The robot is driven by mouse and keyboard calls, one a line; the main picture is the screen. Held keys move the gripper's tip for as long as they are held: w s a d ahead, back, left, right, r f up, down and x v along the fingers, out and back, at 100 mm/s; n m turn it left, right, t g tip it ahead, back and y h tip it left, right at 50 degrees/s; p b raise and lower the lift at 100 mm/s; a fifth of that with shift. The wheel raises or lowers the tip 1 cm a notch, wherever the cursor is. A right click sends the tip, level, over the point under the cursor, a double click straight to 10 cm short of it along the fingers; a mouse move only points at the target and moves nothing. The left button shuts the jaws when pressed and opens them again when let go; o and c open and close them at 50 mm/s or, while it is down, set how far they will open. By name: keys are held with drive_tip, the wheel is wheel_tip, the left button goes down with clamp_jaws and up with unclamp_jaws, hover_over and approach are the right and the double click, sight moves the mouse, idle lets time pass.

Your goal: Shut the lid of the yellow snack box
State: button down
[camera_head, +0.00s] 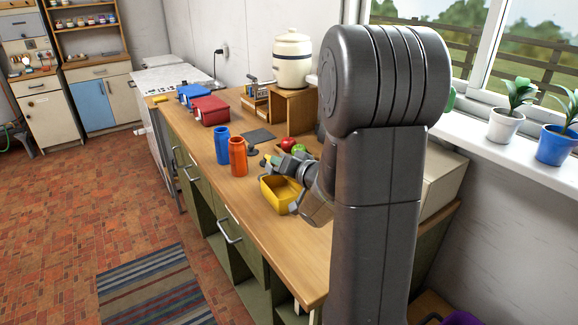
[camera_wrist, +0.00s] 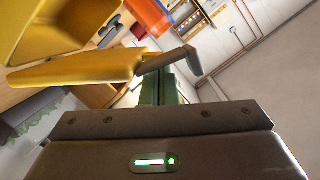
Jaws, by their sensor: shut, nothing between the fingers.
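The yellow snack box (camera_head: 281,195) stands on the wooden counter, and its open inside shows in the head view. In the wrist view its yellow body (camera_wrist: 65,25) fills the top left. A flat yellow panel, seemingly its lid (camera_wrist: 75,70), stands out from the body, so the lid is open. My gripper (camera_head: 270,160) is just behind the box. In the wrist view its green fingers (camera_wrist: 165,90) are together and empty, close to the lid's right end. Whether they touch it I cannot tell.
Orange (camera_head: 238,157) and blue (camera_head: 222,146) bottles stand left of the box. A red apple (camera_head: 288,144) and a green fruit (camera_head: 298,149) lie behind my gripper. Red (camera_head: 210,111) and blue (camera_head: 191,93) boxes sit farther along.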

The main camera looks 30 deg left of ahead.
drive_tip(key=s+f+n+b, duration=0.1)
drive_tip(key=f+b, duration=0.1)
drive_tip(key=b, duration=0.1)
drive_tip(key=s+a+f+n+t+h+b, duration=0.1)
drive_tip(key=f+n+b, duration=0.1)
drive_tip(key=b, duration=0.1)
drive_tip(key=s+a+f+n+b, duration=0.1)
drive_tip(key=f+n+b, duration=0.1)
drive_tip(key=b, duration=0.2)
drive_tip(key=shift+h, duration=0.3)
drive_tip(key=shift+s+a+f+b, duration=0.2)
drive_tip(key=shift+f+b, duration=0.3)
drive_tip(key=shift+b, duration=0.35)
drive_tip(key=shift+d, duration=0.1)
